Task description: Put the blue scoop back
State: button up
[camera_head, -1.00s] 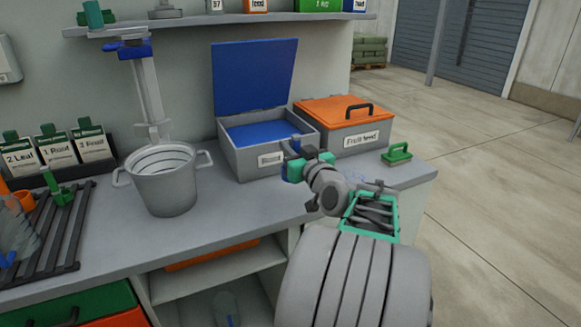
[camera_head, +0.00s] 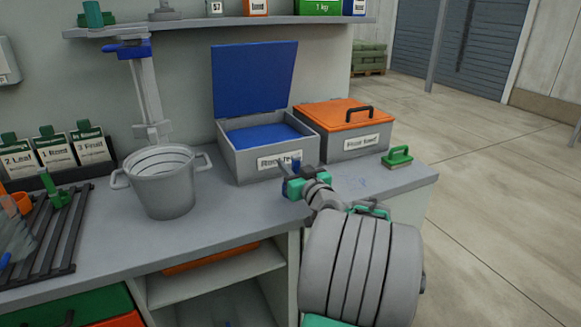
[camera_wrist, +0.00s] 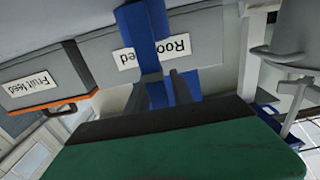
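The blue scoop (camera_wrist: 148,30) is between the two grey fingers of my gripper (camera_wrist: 160,92) in the wrist view. It stretches away from the fingers and covers part of the label on the grey root feed box (camera_wrist: 92,48). In the head view my gripper (camera_head: 288,172) is just in front of that box's right front corner, low over the bench. Only a small bit of blue (camera_head: 293,190) shows there, so the scoop is mostly hidden. The root feed box (camera_head: 240,160) has its blue lid (camera_head: 255,78) raised and blue contents (camera_head: 262,134) inside.
The fruit feed box (camera_head: 352,145) with a shut orange lid stands to the right. A green-handled brush (camera_head: 398,157) lies near the bench's right end. A grey bucket (camera_head: 165,195) stands left, beside a rack (camera_head: 55,232). The bench front (camera_head: 225,215) between is clear.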

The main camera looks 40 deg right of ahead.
jog(key=shift+o, duration=0.9)
jog(key=shift+r+p, duration=0.35)
jog(key=v, duration=1.2)
jog(key=shift+b, duration=0.3)
jog(key=shift+f, duration=0.15)
